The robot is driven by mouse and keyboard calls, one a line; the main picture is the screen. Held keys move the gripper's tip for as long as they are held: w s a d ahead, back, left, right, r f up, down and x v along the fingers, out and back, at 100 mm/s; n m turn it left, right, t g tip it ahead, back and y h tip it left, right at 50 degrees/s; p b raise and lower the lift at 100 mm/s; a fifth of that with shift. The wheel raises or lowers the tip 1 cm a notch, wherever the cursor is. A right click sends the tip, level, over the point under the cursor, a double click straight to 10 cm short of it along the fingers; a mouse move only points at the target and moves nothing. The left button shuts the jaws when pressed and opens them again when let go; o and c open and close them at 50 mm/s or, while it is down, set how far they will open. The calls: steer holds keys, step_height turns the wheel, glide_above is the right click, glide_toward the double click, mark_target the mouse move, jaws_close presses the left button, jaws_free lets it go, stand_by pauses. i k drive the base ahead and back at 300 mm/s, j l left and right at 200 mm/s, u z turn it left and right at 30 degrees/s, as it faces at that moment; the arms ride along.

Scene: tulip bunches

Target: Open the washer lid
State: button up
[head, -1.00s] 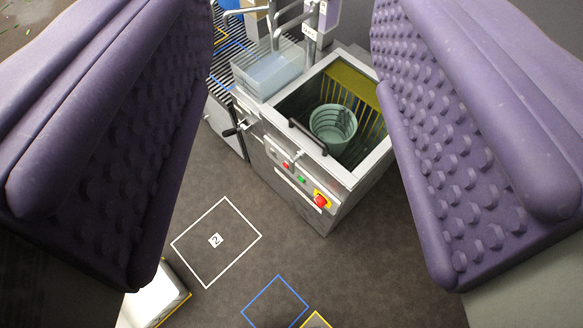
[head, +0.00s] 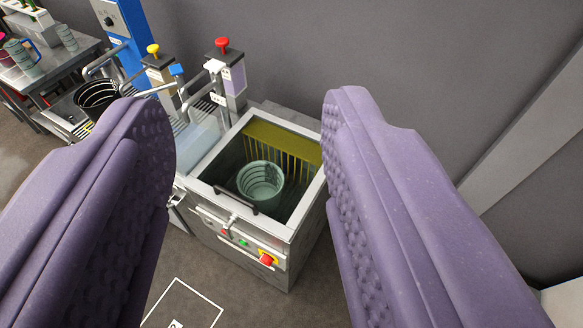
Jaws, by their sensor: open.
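The washer (head: 291,239) is a grey metal box ahead of my gripper, low in the middle of the view. Its square top shows a green bucket (head: 260,183) and yellow bristles (head: 285,146) inside. A black bar handle (head: 236,197) lies along the front left edge of the top. I cannot tell whether a clear lid covers the opening. My gripper (head: 250,105) is open, with its two purple padded fingers framing the washer. Nothing is between the fingers, and they appear apart from the handle.
A red button (head: 266,259) and a green button (head: 244,242) sit on the washer's front. A clear basin (head: 192,138) adjoins it at left. Behind are posts with a red knob (head: 222,42) and a yellow knob (head: 153,49). A grey wall (head: 430,60) stands behind and right.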

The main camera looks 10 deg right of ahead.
mark_target(236, 204)
steer(key=i+l, duration=0.1)
steer(key=i, duration=0.3)
steer(key=i+l+u, duration=0.1)
steer(key=i, duration=0.25)
steer(key=i+l, duration=0.2)
steer(key=i, duration=0.2)
